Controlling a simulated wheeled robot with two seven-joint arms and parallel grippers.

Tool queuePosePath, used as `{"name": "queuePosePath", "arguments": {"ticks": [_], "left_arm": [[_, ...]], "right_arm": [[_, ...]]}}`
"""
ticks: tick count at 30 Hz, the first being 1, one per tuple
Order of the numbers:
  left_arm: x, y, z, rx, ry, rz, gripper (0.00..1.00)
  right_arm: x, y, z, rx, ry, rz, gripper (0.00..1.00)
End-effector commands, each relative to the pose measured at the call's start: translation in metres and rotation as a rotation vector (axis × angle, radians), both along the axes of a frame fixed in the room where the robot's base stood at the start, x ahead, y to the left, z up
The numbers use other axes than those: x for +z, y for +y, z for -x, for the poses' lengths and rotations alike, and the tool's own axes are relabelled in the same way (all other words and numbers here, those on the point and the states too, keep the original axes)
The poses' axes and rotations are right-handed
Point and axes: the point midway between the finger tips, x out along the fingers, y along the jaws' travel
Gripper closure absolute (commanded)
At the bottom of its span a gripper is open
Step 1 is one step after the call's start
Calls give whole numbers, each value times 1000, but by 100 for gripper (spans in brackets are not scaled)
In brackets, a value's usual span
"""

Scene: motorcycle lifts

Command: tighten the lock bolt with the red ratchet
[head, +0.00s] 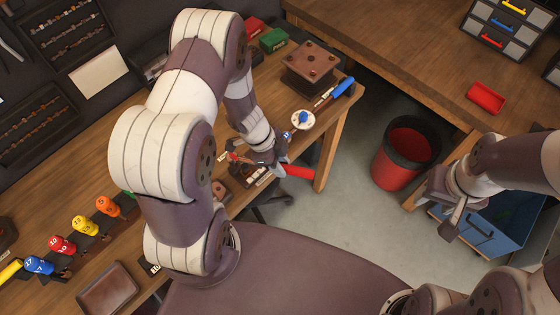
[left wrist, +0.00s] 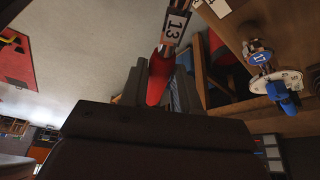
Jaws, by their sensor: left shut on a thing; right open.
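My left gripper (head: 272,163) is shut on the red ratchet (head: 297,171), beside the front edge of the wooden bench. In the left wrist view the ratchet's red handle (left wrist: 158,78) sits between the fingers (left wrist: 160,88), with a white "13" label on it. The ratchet's head end is partly hidden by the gripper in the head view. A white disc with a blue top (head: 302,119) is at the bench edge just beyond the gripper. I cannot tell which part is the lock bolt. My right gripper (head: 455,212) is open and empty, away from the bench.
A brown block with bolts (head: 311,68) and a blue-handled tool (head: 343,87) lie farther along the bench (head: 90,170). A red-lined bin (head: 406,150) and a blue drawer unit (head: 490,225) stand on the floor.

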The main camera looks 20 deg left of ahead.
Motion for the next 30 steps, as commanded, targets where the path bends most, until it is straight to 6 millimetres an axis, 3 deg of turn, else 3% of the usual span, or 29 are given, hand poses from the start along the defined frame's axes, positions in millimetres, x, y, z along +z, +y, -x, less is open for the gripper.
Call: {"name": "queuePosePath", "arguments": {"ticks": [30], "left_arm": [[-5, 0, 0, 1, 1, 1, 100]], "right_arm": [[5, 0, 0, 0, 0, 0, 49]]}}
